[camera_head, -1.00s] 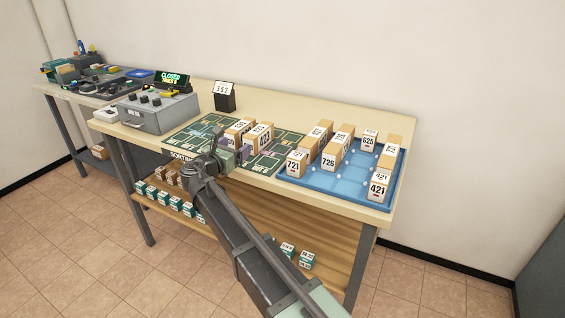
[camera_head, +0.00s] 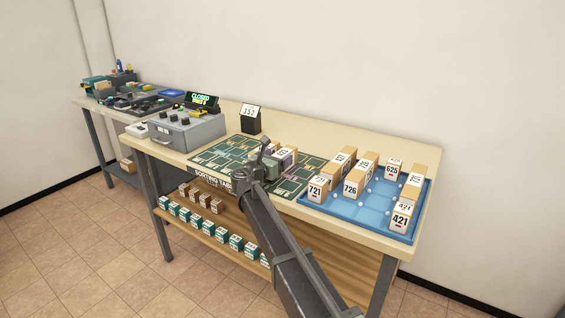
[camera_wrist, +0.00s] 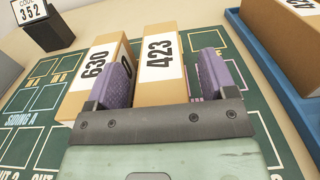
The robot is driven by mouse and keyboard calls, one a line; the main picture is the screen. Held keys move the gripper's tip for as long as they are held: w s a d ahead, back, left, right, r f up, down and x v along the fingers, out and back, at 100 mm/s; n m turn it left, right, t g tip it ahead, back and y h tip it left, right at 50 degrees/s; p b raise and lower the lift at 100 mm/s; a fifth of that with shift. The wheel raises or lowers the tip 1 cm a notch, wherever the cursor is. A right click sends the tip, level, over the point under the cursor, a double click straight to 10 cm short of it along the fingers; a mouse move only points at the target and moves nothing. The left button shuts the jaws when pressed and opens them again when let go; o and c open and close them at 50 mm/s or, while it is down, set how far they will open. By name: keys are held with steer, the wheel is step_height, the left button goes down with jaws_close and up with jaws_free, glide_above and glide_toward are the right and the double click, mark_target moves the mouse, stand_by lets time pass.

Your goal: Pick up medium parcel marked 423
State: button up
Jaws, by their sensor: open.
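The parcel marked 423 (camera_wrist: 159,70) is a tan box with a white label, lying on the green sorting mat (camera_wrist: 262,140). The parcel marked 630 (camera_wrist: 92,70) lies close along its left side. My gripper (camera_wrist: 166,80) is open in the wrist view. Its purple fingers stand on either side of the 423 parcel, the left one over the 630 parcel's right part and the right one apart from the 423 parcel. The near end of the 423 parcel is hidden by my gripper. In the head view my gripper (camera_head: 277,160) and arm hide most of both parcels.
A blue tray (camera_head: 372,214) with several parcels, among them 721, 726, 625 and 421, stands to the right. A code stand (camera_head: 250,119) reading 352 is behind the mat. A grey control box (camera_head: 190,132) stands to the left. Small boxes line the lower shelf.

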steer(key=shift+w+d, duration=0.15)
steer(key=shift+w, duration=0.1)
steer(key=c, duration=1.1)
steer(key=shift+c, duration=0.2)
steer(key=shift+r, duration=0.15)
step_height(320, 180, up, 20)
steer(key=p, duration=2)
steer(key=shift+s, duration=0.15)
